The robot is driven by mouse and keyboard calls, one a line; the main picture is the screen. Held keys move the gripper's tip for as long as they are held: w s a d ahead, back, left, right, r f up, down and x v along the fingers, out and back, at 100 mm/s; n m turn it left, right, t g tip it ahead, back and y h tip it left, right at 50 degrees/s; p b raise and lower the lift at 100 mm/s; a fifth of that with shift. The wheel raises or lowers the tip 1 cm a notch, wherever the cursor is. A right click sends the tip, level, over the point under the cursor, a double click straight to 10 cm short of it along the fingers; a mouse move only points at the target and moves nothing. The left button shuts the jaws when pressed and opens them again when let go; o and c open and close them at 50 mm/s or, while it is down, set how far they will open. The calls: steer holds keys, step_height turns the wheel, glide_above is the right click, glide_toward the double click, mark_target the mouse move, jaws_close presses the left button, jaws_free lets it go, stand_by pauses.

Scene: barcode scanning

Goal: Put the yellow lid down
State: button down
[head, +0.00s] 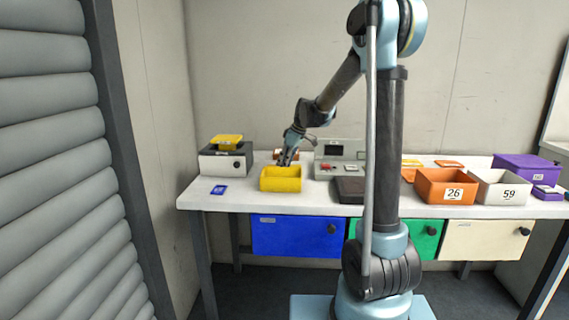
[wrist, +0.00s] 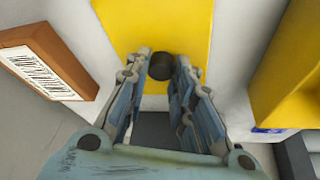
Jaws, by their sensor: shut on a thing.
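The yellow lid (wrist: 125,30) is a flat panel with a dark round knob (wrist: 160,66) in the wrist view. My gripper (wrist: 163,70) is shut on that knob. In the head view my gripper (head: 286,161) points down just behind the yellow bin (head: 281,184), and the bin hides the lid there. The bin's yellow side also shows at the right of the wrist view (wrist: 287,75), apart from the lid. The lid lies over the white table top; I cannot tell whether it touches it.
A brown box with a barcode label (wrist: 45,65) is left of the lid. A white device (head: 222,163) with a yellow item on top stands left of the bin. A blue card (head: 219,190) lies in front. An orange bin (head: 446,187) and white bin (head: 499,188) stand right.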

steer(key=c, duration=1.4)
jaws_free()
steer(key=shift+o, duration=0.2)
steer(key=v, duration=1.2)
steer(key=shift+s, duration=0.15)
